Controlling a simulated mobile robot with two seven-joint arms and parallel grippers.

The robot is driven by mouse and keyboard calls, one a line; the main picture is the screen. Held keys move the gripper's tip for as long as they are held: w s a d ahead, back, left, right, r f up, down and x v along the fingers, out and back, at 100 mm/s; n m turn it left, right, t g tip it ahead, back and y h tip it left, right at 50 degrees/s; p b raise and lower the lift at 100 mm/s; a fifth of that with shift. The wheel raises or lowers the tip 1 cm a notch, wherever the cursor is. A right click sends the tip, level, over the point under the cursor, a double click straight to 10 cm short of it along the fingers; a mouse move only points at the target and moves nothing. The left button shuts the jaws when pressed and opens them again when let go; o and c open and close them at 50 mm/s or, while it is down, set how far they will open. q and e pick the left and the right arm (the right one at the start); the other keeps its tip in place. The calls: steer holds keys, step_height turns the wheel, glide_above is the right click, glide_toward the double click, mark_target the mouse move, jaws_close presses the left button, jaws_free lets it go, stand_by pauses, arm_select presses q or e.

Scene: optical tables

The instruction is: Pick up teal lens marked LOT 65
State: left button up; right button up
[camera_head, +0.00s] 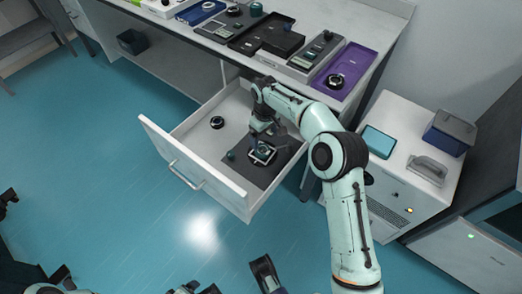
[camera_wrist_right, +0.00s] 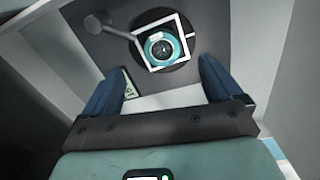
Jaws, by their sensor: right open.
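A teal-rimmed lens (camera_wrist_right: 161,46) with a dark centre sits inside a white square frame on a dark mat in the open drawer. The same lens shows in the head view (camera_head: 263,153). No LOT 65 marking is readable on it. My right gripper (camera_head: 263,130) is over the drawer, close to the lens. In the right wrist view, its two blue fingers (camera_wrist_right: 162,70) are apart with nothing between them, and the lens lies beyond their tips. My left gripper cannot be made out clearly among dark parts at the bottom edge of the head view.
The drawer (camera_head: 190,178) has raised walls around the mat. A small teal piece (camera_head: 231,155) and a dark ring-shaped lens (camera_head: 217,122) also lie inside it. The table above holds trays, including a purple one (camera_head: 352,66). A white cabinet (camera_head: 405,165) stands right of my right arm.

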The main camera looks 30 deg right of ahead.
mark_target(263, 150)
step_height(263, 150, down, 3)
steer(key=shift+f, duration=0.2)
step_height(263, 150, down, 2)
steer(key=shift+w+a+f+b, duration=0.1)
steer(key=shift+w+b, duration=0.05)
steer(key=shift+b, duration=0.5)
step_height(263, 150, down, 3)
steer(key=shift+r+b, duration=0.15)
steer(key=shift+b, duration=0.2)
arm_select(q)
steer(key=f, duration=0.1)
steer(key=a+f, duration=0.1)
steer(key=f, duration=0.1)
steer(key=shift+a+f, duration=0.1)
steer(key=shift+a, duration=0.05)
arm_select(e)
steer(key=shift+w+r, duration=0.1)
steer(key=shift+r, duration=0.05)
steer(key=c, duration=1.2)
